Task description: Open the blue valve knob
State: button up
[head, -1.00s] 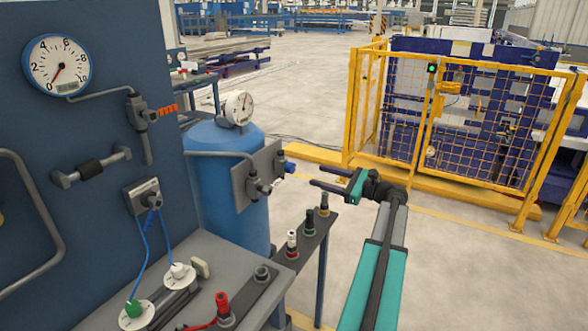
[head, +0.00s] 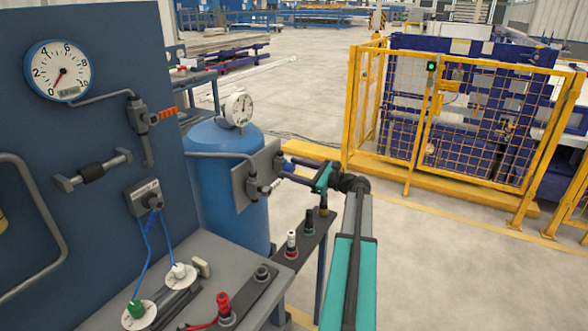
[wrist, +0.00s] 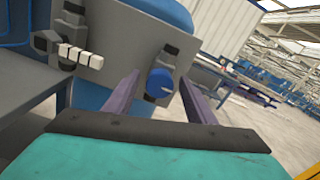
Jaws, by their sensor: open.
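The blue valve knob (wrist: 159,82) sits on a black valve fixed to a grey plate (wrist: 120,45). In the wrist view it shows between the two fingers of my open gripper (wrist: 159,78), with a gap on each side. I cannot tell from this view how deep it lies between them. In the head view my gripper (head: 283,166) is at the right edge of the plate (head: 240,186), its fingers pointing left, and largely hides the knob. The knob carries a pale line on its face.
A valve with a white ribbed handle (wrist: 80,55) is left of the knob. A blue tank (head: 215,150) stands behind the plate. A narrow bench with knobs (head: 308,245) lies below my arm. A yellow fence (head: 430,140) stands to the right.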

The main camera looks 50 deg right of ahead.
jog(key=c, duration=1)
jog(key=shift+c, duration=0.2)
jog(key=shift+f+n+b, duration=0.1)
jog(key=shift+n+b, duration=0.2)
jog(key=shift+b, duration=0.15)
jog(key=n+b, duration=0.3)
jog(key=shift+f+b, duration=0.2)
jog(key=shift+b, duration=0.2)
jog(key=n+b, duration=0.4)
jog(key=shift+n+b, duration=0.4)
jog(key=n+b, duration=0.6)
jog(key=shift+f, duration=0.15)
jog(key=shift+a+r+n+b, duration=0.1)
jog(key=shift+r+n+b, duration=0.1)
jog(key=shift+n+b, duration=1.65)
